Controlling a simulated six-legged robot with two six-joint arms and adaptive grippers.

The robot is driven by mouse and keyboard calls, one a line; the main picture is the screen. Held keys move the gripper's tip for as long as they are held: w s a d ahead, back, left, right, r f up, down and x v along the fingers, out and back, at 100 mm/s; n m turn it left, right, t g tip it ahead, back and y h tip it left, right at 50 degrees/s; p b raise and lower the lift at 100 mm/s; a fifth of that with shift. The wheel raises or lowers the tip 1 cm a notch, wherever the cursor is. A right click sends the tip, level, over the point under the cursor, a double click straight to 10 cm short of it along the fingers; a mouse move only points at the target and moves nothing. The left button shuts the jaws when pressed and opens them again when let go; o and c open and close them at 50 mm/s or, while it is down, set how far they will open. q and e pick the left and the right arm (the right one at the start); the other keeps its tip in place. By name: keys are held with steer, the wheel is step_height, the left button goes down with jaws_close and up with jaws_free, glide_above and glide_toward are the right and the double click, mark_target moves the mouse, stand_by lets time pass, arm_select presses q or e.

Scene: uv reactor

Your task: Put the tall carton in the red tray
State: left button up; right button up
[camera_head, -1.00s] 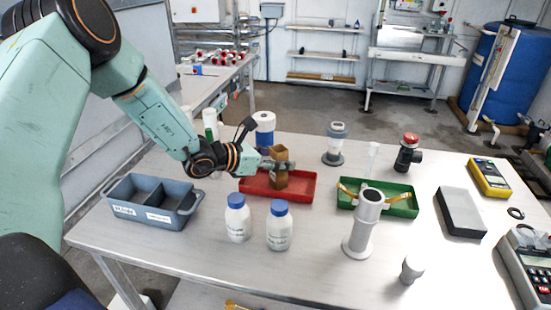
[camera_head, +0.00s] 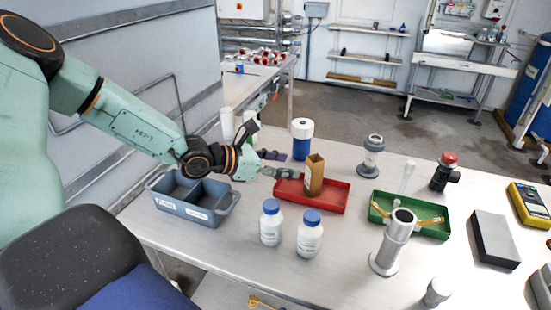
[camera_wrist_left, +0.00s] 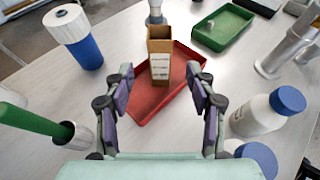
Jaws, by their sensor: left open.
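The tall carton (camera_head: 314,176) is brown, open at the top, and stands upright in the red tray (camera_head: 335,203). In the left wrist view the carton (camera_wrist_left: 160,57) stands toward the far part of the red tray (camera_wrist_left: 147,108), with a white label facing me. My left gripper (camera_head: 279,165) is open and empty, left of the carton and apart from it. In the left wrist view its two fingers (camera_wrist_left: 161,92) are spread wide, with the carton beyond their tips. My right gripper is not in view.
Two white bottles with blue caps (camera_head: 270,222) stand in front of the red tray. A blue-grey divided bin (camera_head: 205,209) is at left, a green tray (camera_head: 440,230) at right. A blue and white cylinder (camera_head: 302,140) stands behind the gripper.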

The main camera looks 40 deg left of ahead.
arm_select(q)
steer(key=shift+p+v, duration=0.8)
steer(key=shift+v, duration=0.3)
